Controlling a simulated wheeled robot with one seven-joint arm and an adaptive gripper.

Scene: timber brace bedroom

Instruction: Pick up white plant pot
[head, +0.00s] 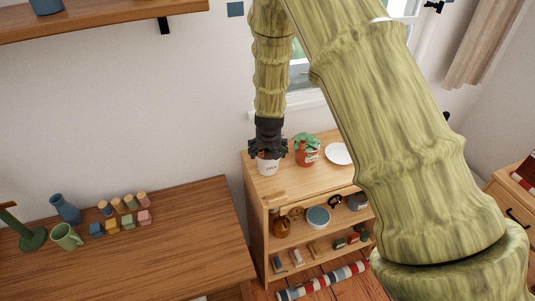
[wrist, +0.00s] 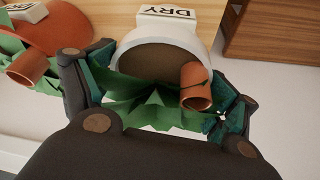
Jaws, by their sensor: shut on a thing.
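The white plant pot (head: 268,168) stands on the top of the wooden shelf unit, near its left end, directly under my gripper (head: 268,148). In the wrist view the white pot (wrist: 202,38) shows its pale rim, brown soil, green leaves, a small terracotta tube and a label reading "DRY". My gripper (wrist: 160,108) has one finger on each side of the plant and is shut on it. The fingertips' exact contact with the pot is partly hidden by leaves. I cannot tell whether the pot is clear of the shelf top.
A red pot with a green plant (head: 306,151) stands close on the right, with a white plate (head: 339,154) beyond it. The shelf unit (head: 262,191) holds several items below. A wooden table (head: 190,238) at the left holds blocks, a green mug and a blue vase.

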